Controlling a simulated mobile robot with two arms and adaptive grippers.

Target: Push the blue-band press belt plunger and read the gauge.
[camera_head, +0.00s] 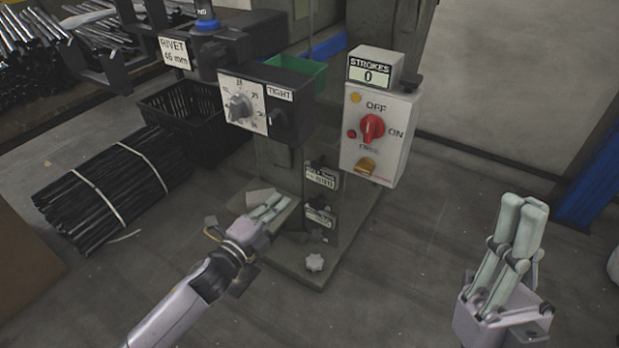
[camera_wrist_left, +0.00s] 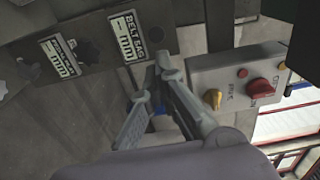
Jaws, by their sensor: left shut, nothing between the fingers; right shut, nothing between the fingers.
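The press (camera_head: 275,160) stands in the middle of the head view, with a blue band (camera_head: 206,24) at its top. A small gauge plate (camera_head: 321,178) is on the column's lower side; in the left wrist view the plate (camera_wrist_left: 128,36) reads BELT SAG and mm, but I cannot make out a reading. A second similar plate (camera_head: 320,217) is below it. I cannot clearly tell the plunger. My left gripper (camera_head: 280,204) is shut and empty beside the lower column, left of the plates; its fingers (camera_wrist_left: 163,66) show in the left wrist view. My right gripper (camera_head: 524,207) is shut and empty, away from the press.
A control box (camera_head: 378,135) has a red switch (camera_head: 372,128) and a STROKES counter (camera_head: 374,72) reading 0. A dial box (camera_head: 262,100) labelled TIGHT sticks out left. A black crate (camera_head: 185,125) and bundled rods (camera_head: 105,185) lie left. Floor at right is clear.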

